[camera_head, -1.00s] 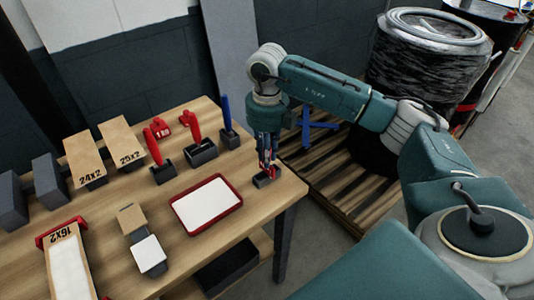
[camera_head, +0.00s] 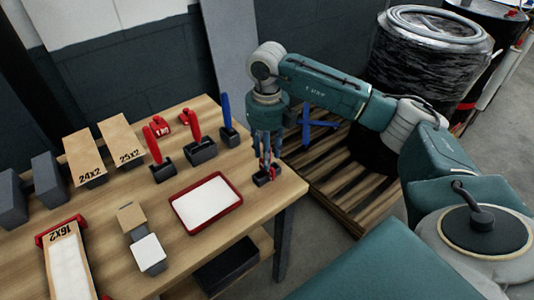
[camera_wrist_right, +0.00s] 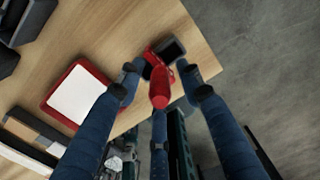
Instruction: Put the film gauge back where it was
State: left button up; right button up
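The film gauge seems to be the red-handled tool (camera_wrist_right: 160,92) standing at the small dark holder (camera_wrist_right: 171,48) near the table's right corner. In the head view, its red part (camera_head: 264,168) shows low between my fingers, at the holder. My right gripper (camera_head: 266,150) is above it, pointing down. In the right wrist view, the blue fingers (camera_wrist_right: 160,78) stand apart on both sides of the red handle, with gaps between. How deep the tool sits in the holder is partly hidden. My left gripper is not in view.
A red-rimmed white tray (camera_head: 206,204) lies left of the holder. Two red-handled tools (camera_head: 194,127) and a blue-handled one (camera_head: 227,112) stand in dark holders behind. Boxed filters (camera_head: 84,160) are at the left. The table's right edge is close to my gripper.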

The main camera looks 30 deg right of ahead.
notch_tip(320, 180, up, 6)
jog(key=shift+f+b, duration=0.15)
jog(key=shift+b, duration=1.05)
notch_tip(320, 180, up, 7)
jog(key=shift+f, duration=0.2)
